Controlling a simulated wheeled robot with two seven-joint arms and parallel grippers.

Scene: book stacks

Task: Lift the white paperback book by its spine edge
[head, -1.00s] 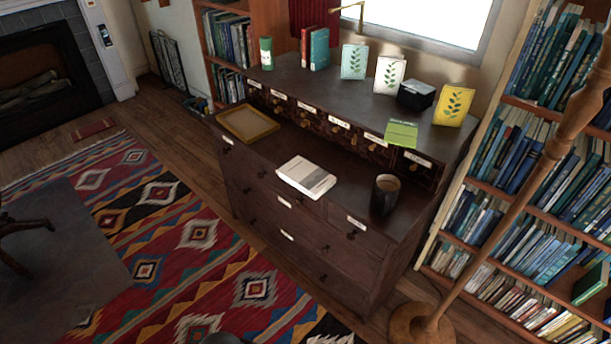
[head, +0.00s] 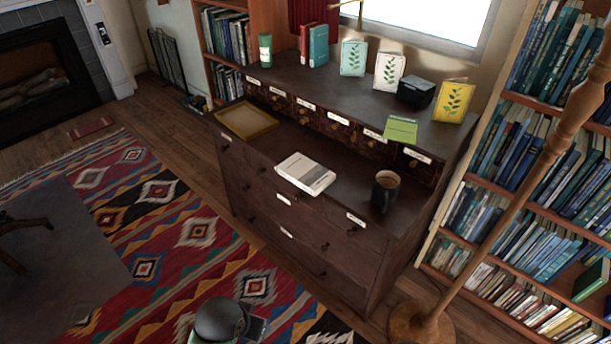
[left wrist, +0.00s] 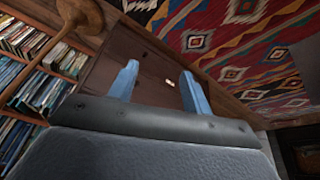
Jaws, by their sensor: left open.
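The white paperback book (head: 305,173) lies flat on the lower ledge of the dark wooden cabinet (head: 300,225), at its front edge in the head view. Its grey-printed side faces right. In the left wrist view my left gripper (left wrist: 158,88) is open, with two blue fingers apart and nothing between them. Behind the fingers is the cabinet's drawer front with a white label. The book cannot be made out in that view. In the head view part of my arm (head: 220,320) shows at the bottom, well below the book. My right gripper is not seen.
A dark mug (head: 385,190) stands right of the book, and a yellow tray (head: 246,120) lies to its left. A wooden pole (head: 500,220) stands in front of the right bookcase.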

